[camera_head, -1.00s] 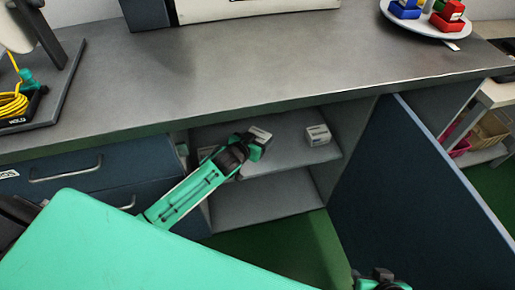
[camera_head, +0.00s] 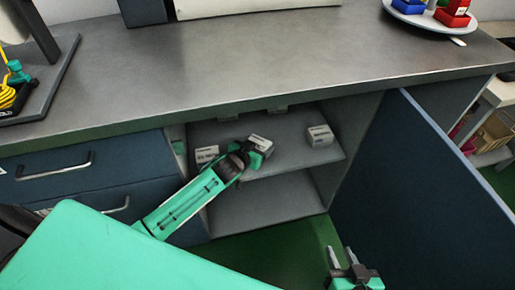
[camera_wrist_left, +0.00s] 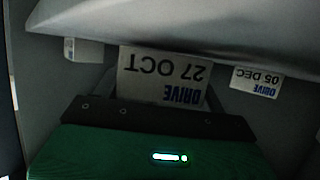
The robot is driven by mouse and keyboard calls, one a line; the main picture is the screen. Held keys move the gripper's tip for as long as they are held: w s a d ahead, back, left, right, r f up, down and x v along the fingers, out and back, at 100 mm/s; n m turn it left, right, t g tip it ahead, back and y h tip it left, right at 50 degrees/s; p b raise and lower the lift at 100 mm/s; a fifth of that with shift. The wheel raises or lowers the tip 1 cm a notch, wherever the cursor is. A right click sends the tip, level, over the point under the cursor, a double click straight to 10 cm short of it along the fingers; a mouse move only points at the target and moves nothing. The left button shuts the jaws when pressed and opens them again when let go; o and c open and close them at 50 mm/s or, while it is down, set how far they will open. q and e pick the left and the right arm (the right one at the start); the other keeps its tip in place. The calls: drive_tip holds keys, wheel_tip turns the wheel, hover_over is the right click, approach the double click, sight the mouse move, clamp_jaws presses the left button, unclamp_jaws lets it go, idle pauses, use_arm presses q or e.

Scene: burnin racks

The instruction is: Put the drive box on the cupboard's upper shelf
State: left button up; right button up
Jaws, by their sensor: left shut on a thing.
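My left gripper (camera_head: 256,153) is inside the open cupboard and shut on a white drive box (camera_head: 262,142). The held box sits at the upper shelf (camera_head: 290,158), between two other boxes; I cannot tell whether it touches the shelf. In the left wrist view the held drive box (camera_wrist_left: 163,75) reads "27 OCT" upside down, with its lower part hidden by the gripper. My right gripper (camera_head: 342,254) is open and empty, low in front of the cupboard.
A white box (camera_head: 206,153) stands left on the upper shelf and another box (camera_head: 320,136) stands right. In the wrist view a "05 DEC" box (camera_wrist_left: 256,82) is beside the held one. The blue cupboard door (camera_head: 410,190) stands open at right. The countertop (camera_head: 240,65) overhangs the shelf.

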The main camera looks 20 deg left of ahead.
use_arm(q)
drive_tip(key=shift+f, duration=0.1)
idle(0.3)
drive_tip(key=shift+f, duration=0.15)
drive_tip(key=o, duration=0.9)
drive_tip(key=shift+o, duration=0.2)
